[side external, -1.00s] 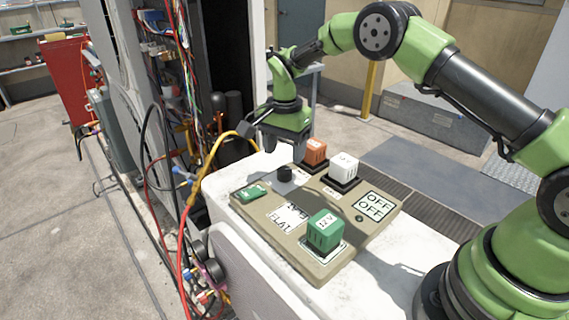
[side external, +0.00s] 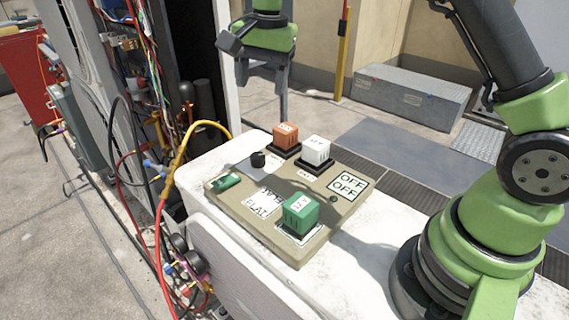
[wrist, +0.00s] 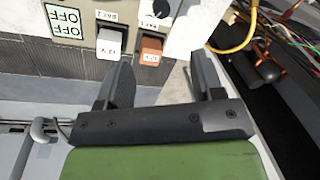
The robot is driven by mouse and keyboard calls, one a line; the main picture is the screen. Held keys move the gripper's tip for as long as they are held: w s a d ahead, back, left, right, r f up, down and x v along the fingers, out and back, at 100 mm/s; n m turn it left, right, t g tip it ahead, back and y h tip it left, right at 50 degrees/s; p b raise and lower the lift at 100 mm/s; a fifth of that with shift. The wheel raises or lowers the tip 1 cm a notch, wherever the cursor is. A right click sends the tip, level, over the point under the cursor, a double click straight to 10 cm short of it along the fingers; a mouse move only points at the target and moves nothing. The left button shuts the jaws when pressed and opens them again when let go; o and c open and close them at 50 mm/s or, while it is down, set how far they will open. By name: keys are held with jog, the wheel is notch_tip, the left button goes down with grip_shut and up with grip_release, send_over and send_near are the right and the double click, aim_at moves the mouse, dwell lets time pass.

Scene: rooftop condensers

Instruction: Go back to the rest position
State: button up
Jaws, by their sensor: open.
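My gripper (side external: 264,88) is open and empty, raised above and behind the far edge of the tan panel (side external: 232,221). In the wrist view its two dark fingers (wrist: 160,88) are apart with nothing between them. On the panel an orange block (side external: 286,136) and a white block (side external: 315,151) sit on dark bases at the far side. A green block (side external: 299,213) sits nearer. The orange block (wrist: 151,47) and white block (wrist: 111,38) also show in the wrist view, beyond the fingers.
The panel also has a black knob (side external: 258,159), a green switch (side external: 225,182) and an OFF label (side external: 347,185). The panel lies on a white ledge (side external: 355,278). An open cabinet with cables and a yellow hose (side external: 178,160) stands at left. A grey metal box (side external: 412,97) sits behind.

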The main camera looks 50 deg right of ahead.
jog(key=s+a+r+n+t+y, duration=0.1)
jog(key=s+r+n+t, duration=0.25)
jog(key=s+r, duration=0.8)
jog(key=s+f+n+t, duration=0.2)
jog(key=s+n, duration=0.2)
jog(key=s, duration=0.9)
jog(key=shift+s+a+f+n+y, duration=0.25)
jog(key=shift+a+f+n+y, duration=0.05)
jog(key=shift+a+f+n, duration=0.1)
